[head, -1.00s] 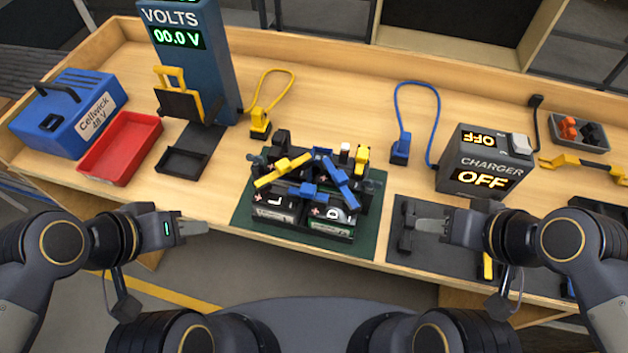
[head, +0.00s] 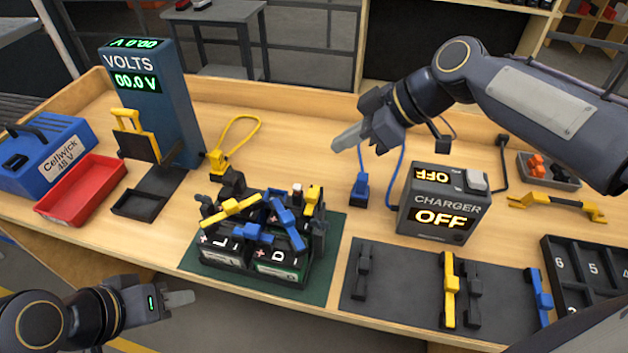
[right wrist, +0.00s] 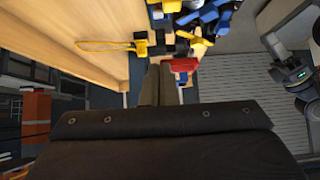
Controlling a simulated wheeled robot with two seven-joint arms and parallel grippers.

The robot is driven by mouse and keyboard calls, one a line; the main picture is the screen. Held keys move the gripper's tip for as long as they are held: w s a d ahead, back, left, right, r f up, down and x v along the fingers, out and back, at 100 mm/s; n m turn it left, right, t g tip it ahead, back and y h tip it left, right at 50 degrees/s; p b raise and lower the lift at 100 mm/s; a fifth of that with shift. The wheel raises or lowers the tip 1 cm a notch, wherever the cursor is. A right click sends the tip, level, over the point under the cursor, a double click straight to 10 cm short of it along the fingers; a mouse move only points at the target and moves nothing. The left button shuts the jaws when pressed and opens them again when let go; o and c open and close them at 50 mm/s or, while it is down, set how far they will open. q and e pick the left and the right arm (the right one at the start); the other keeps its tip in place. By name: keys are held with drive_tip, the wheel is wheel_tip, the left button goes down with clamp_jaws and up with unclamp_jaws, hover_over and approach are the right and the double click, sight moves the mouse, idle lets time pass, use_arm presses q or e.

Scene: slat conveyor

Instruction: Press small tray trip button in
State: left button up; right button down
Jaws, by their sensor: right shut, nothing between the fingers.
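I cannot pick out a trip button clearly. A small black tray (head: 138,204) lies open and empty in front of the blue volt meter (head: 158,100). A small grey tray (head: 570,184) at the far right holds orange and dark pieces. My right gripper (head: 343,140) is shut and empty, raised above the bench behind the battery pack (head: 262,245), pointing left. Its two closed fingers show in the right wrist view (right wrist: 157,85). My left gripper (head: 182,298) is off the bench's front edge, apart from everything; its finger gap is not visible.
A red tray (head: 85,190) and a blue Cellwick case (head: 45,155) stand at the left. The charger (head: 440,205), reading OFF, stands right of my right gripper. Yellow and blue tools lie on a dark mat (head: 400,285). Bare bench lies left of the blue plug (head: 360,188).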

drive_tip(key=shift+a, duration=0.1)
drive_tip(key=p, duration=0.2)
hover_over(297, 188)
drive_tip(key=d, duration=0.2)
wheel_tip(297, 188, down, 6)
drive_tip(key=f, duration=0.1)
wheel_tip(297, 188, down, 3)
drive_tip(key=shift+a+f+p, duration=0.1)
drive_tip(key=shift+p, duration=0.4)
drive_tip(key=shift+f, duration=0.45)
